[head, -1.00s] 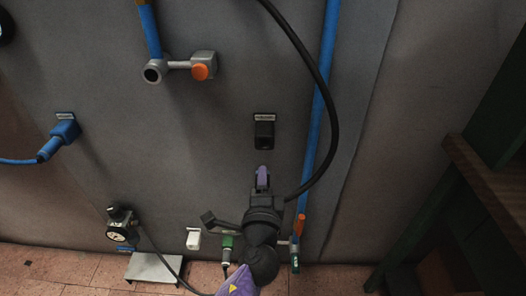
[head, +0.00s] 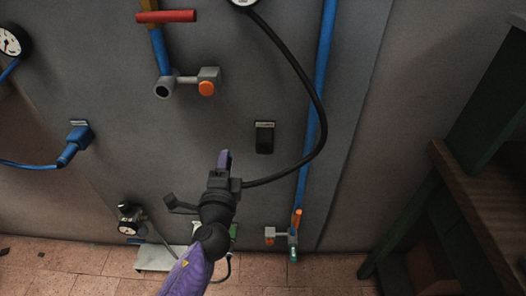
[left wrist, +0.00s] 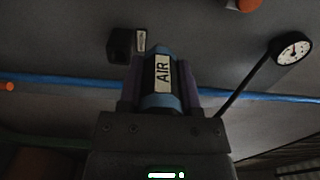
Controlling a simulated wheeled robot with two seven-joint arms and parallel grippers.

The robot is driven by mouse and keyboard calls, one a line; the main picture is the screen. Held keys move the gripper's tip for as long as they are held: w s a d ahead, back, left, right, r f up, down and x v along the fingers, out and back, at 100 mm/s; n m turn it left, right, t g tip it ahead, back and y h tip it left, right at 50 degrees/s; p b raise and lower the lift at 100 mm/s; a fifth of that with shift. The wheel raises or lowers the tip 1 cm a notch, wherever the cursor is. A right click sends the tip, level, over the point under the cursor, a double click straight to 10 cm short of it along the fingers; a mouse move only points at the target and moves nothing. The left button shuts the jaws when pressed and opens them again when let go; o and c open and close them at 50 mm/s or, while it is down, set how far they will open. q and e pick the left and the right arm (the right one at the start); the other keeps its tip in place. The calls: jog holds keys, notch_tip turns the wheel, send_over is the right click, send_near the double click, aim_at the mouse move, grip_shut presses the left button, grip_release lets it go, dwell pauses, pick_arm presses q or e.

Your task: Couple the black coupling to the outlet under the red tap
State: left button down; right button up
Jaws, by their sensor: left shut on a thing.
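The red tap (head: 166,16) is at the top of the head view, on a blue pipe. Under it, the pipe ends in a grey outlet with a dark round opening (head: 163,88). My left gripper (head: 225,162) is lower and to the right of the outlet, clearly apart from it. In the left wrist view, my left gripper (left wrist: 160,92) is shut on a coupling (left wrist: 162,72) with a white AIR label and blue-grey parts. The black hose (head: 317,112) runs to this gripper, which mostly hides the coupling in the head view. My right gripper is not in view.
An orange button (head: 207,88) sits on an arm right of the outlet. A black holder (head: 264,138) is on the wall right of my gripper. A blue plug (head: 73,145) is at left, and a gauge (left wrist: 291,48) shows at right in the wrist view.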

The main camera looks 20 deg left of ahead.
pick_arm(q)
jog(key=s+a+r+p, duration=0.3)
jog(key=a+r+p, duration=0.7)
jog(key=a, duration=0.3)
jog(key=shift+s+a+r, duration=0.15)
jog(key=shift+s+r, duration=0.25)
jog(key=shift+r, duration=0.3)
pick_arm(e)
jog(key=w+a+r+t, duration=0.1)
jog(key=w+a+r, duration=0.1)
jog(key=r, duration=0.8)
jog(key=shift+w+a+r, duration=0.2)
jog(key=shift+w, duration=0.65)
pick_arm(q)
jog(key=shift+b+x, duration=0.35)
jog(key=shift+x, duration=2.15)
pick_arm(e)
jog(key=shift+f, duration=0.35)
pick_arm(q)
jog(key=shift+b+x, duration=0.45)
jog(key=shift+x, duration=1)
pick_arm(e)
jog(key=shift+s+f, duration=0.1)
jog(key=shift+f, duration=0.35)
pick_arm(q)
jog(key=shift+c, duration=1.1)
grip_release()
